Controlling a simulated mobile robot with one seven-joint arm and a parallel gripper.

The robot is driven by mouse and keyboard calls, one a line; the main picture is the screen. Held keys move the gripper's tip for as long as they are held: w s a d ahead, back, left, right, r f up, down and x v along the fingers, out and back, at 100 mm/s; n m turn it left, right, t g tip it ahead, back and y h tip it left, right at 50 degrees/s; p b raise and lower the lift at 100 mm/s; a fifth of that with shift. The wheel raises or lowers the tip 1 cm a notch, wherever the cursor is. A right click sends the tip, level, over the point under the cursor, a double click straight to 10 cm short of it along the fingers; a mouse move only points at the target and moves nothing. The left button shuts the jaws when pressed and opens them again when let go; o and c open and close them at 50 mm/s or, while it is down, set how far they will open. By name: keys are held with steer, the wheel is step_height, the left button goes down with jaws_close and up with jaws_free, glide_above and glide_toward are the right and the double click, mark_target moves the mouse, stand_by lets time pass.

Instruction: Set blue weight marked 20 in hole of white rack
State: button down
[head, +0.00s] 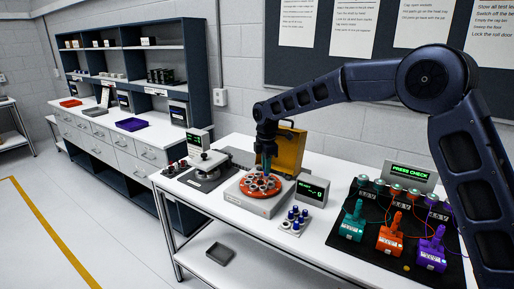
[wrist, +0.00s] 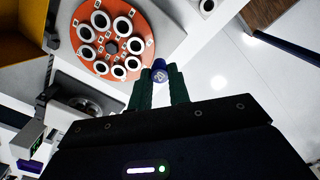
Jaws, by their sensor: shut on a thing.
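My gripper (wrist: 160,85) is shut on a blue weight (wrist: 160,72), held between its two dark green fingers. A pale marking shows on the weight's top, but I cannot read it. In the head view my gripper (head: 266,163) is over the orange disc (head: 247,187), and the held weight cannot be made out there. The white rack (head: 285,229) stands on the bench in front of the disc's right side. It holds several blue-topped weights and shows open round holes at its left.
The orange disc, with several white-ringed holes, sits on a grey base beside a display box (head: 312,190). A yellow case (head: 291,150) stands behind. A balance (head: 208,163) is at left. A black mat (head: 345,232) with coloured devices lies to the right.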

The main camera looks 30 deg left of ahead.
steer(key=shift+s+d+f, duration=0.7)
steer(key=shift+d+f, duration=1.25)
steer(key=shift+f, duration=0.45)
steer(key=shift+s+d+f, duration=0.75)
steer(key=shift+d+f, duration=1.15)
steer(key=shift+f, duration=0.5)
steer(key=shift+s+d+f, duration=0.7)
steer(key=shift+d+f, duration=1.25)
steer(key=shift+f, duration=0.45)
steer(key=shift+f, duration=1.1)
steer(key=c, duration=1.2)
jaws_free()
steer(key=shift+c, duration=0.2)
step_height(320, 180, up, 6)
